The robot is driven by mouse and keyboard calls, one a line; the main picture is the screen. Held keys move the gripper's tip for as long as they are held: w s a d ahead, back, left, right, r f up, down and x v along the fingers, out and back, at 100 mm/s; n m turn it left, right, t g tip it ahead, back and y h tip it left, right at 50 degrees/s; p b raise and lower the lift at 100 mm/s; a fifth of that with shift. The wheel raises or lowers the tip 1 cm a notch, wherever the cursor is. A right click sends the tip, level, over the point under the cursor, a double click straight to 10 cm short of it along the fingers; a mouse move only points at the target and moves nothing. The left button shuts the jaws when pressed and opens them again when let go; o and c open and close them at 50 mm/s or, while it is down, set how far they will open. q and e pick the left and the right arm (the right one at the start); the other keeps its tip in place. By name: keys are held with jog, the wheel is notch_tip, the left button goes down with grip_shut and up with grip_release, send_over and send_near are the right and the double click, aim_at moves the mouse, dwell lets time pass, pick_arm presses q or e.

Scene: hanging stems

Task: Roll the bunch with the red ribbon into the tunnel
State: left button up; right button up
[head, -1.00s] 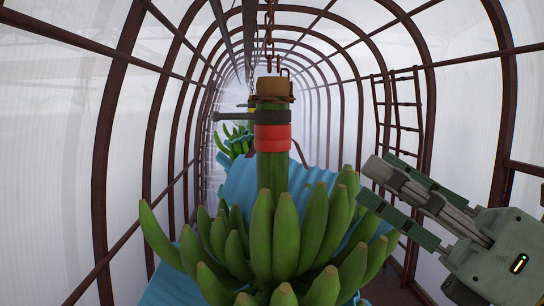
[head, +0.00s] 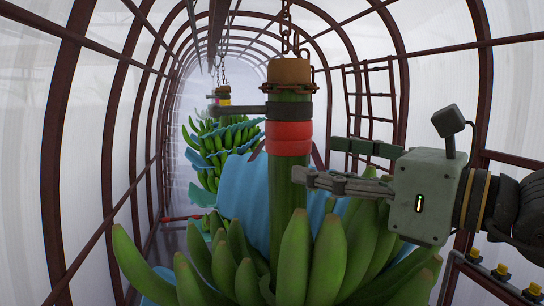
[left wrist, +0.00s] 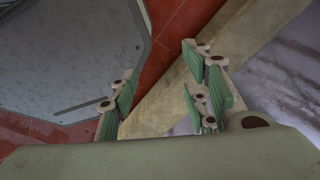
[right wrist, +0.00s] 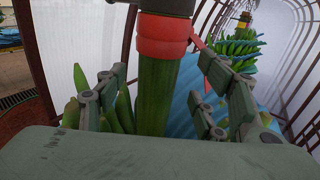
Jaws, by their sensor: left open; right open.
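The bunch with the red ribbon (head: 289,138) hangs upright from a chain close in front of me, its green stem topped by a brown cut end. A dark strap sits just above the ribbon, and green bananas (head: 260,260) spread below. My right gripper (head: 325,162) is open at the stem's right side, just below the ribbon. In the right wrist view the stem (right wrist: 157,95) stands between the spread fingers; contact cannot be told. The tunnel (head: 130,140) of brown hoops and white sheeting runs ahead. My left gripper (left wrist: 160,95) is open and empty, seen only in the left wrist view.
Another bunch (head: 208,150) with a yellow ribbon and blue sheets hangs deeper in the tunnel, left of the near stem. A brown ladder frame (head: 370,100) stands at the right wall. A blue sheet (head: 243,200) lies behind the near stem.

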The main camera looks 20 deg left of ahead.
aim_at(304, 161)
jog(key=x, duration=0.1)
jog(key=p+x, duration=0.2)
jog(key=shift+a+r, duration=0.2)
jog(key=shift+r, duration=0.05)
jog(key=p+x, duration=0.1)
jog(key=x, duration=0.2)
jog(key=shift+a+f, duration=0.15)
jog(key=shift+a, duration=0.05)
jog(key=shift+w+a+f, duration=0.1)
jog(key=shift+w+a, duration=0.05)
jog(key=shift+a, duration=0.1)
jog(key=shift+d, duration=0.1)
jog(key=c, duration=1.1)
pick_arm(q)
jog(key=shift+s+d+r, duration=0.1)
jog(key=shift+d+r, duration=0.5)
jog(key=shift+r, duration=0.25)
jog(key=shift+s+d+r, duration=0.1)
jog(key=shift+d+r, duration=0.5)
jog(key=shift+r, duration=0.25)
pick_arm(e)
grip_shut()
